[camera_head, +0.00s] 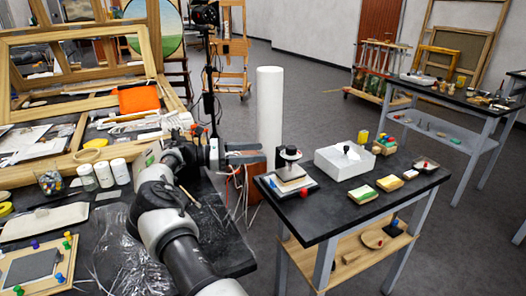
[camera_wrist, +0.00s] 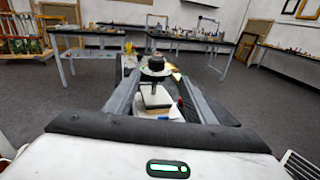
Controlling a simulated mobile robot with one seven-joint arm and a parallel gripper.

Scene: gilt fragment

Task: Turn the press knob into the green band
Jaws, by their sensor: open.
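The press (camera_head: 291,174) stands at the left end of the small black table, with a dark round knob (camera_head: 290,153) on top and pale blocks or sheets under it. In the wrist view the press (camera_wrist: 155,97) stands upright ahead, its dark knob (camera_wrist: 156,64) above a pale disc.
A white column (camera_head: 269,115) stands behind. A cluttered bench (camera_head: 110,225) lies left under my arm.

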